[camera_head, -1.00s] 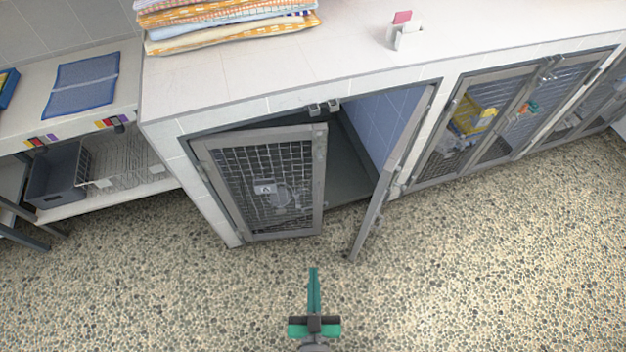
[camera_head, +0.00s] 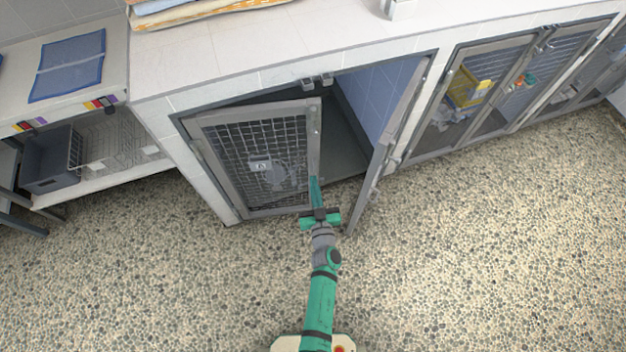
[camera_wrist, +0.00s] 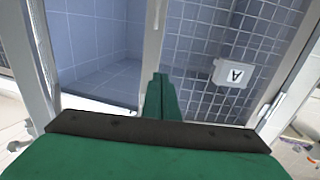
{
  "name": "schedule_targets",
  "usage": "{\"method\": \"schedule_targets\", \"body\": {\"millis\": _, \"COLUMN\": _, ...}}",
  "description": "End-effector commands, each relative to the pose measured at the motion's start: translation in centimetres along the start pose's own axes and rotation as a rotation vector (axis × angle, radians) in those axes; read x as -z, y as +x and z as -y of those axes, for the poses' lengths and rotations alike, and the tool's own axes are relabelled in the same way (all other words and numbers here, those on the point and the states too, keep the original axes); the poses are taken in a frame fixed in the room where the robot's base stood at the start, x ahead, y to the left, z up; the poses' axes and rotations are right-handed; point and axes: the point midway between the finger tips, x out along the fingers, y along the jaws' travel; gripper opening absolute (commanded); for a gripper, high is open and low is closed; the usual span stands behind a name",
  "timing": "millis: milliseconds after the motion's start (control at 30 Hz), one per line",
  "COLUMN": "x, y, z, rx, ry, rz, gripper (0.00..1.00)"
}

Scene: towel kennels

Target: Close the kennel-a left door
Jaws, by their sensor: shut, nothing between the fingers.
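The kennel-a left door (camera_head: 262,165) is a grey-framed mesh panel with a small label marked A, and it stands partly open, swung out from its left edge. The label (camera_wrist: 234,75) also shows in the wrist view, upside down. My green gripper (camera_head: 315,182) is shut and empty, its fingertips at the free right edge of this door, low down. In the wrist view, my gripper (camera_wrist: 160,80) overlaps the door's frame edge; I cannot tell whether it touches. The right door (camera_head: 388,145) of the same kennel stands wide open, seen nearly edge-on.
The blue-tiled kennel inside (camera_head: 365,100) shows between the two doors. Closed kennels with a yellow item (camera_head: 465,88) stand to the right. A shelf with a grey bin (camera_head: 50,160) is at the left. The pebbled floor (camera_head: 450,260) in front is clear.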

Motion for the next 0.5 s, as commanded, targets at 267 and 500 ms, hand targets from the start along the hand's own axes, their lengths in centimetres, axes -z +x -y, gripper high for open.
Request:
{"method": "schedule_targets", "body": {"millis": 267, "x": 0.1, "y": 5.4, "z": -0.2, "rx": -0.002, "ry": -0.002, "rz": -0.002, "gripper": 0.0}}
{"method": "schedule_targets", "body": {"millis": 500, "x": 0.1, "y": 9.3, "z": -0.1, "rx": -0.001, "ry": -0.002, "rz": -0.001, "gripper": 0.0}}
